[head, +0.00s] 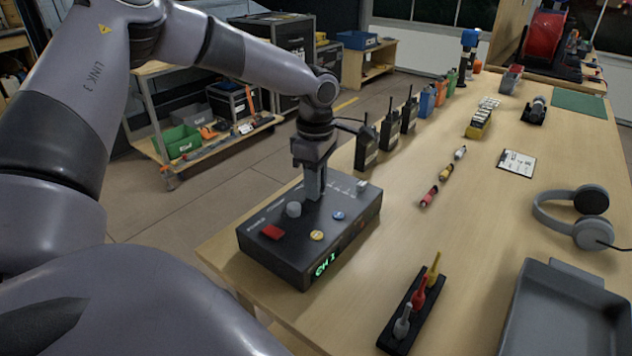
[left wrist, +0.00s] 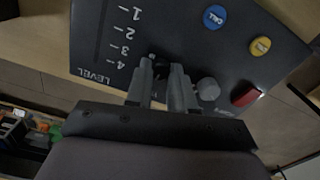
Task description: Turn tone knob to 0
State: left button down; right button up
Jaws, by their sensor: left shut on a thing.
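A black control box (head: 290,262) with a green "CH 1" display stands on the near left part of the table. My left gripper (head: 314,196) points down onto its top. In the left wrist view, the gripper (left wrist: 166,76) is shut on a small dark knob (left wrist: 160,62), which appears to be the tone knob. The fingers hide most of it, so its pointer and setting cannot be read. A grey knob (head: 293,209) sits beside the fingers; it also shows in the left wrist view (left wrist: 208,89). My right gripper is not in view.
The box also has a red button (head: 272,232), a yellow button (head: 317,235), a blue CALL button (head: 338,215) and a pale slider cap (head: 362,186). Radios (head: 367,147) stand behind it. A peg rack (head: 408,312), grey tray (head: 565,315) and headphones (head: 575,215) lie right.

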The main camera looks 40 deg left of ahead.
pick_arm(q)
jog(key=shift+n, duration=0.6)
jog(key=c, duration=1)
grip_release()
jog(key=shift+r, duration=0.15)
notch_tip(320, 180, up, 7)
jog(key=shift+f, duration=0.1)
jog(key=shift+s, duration=0.1)
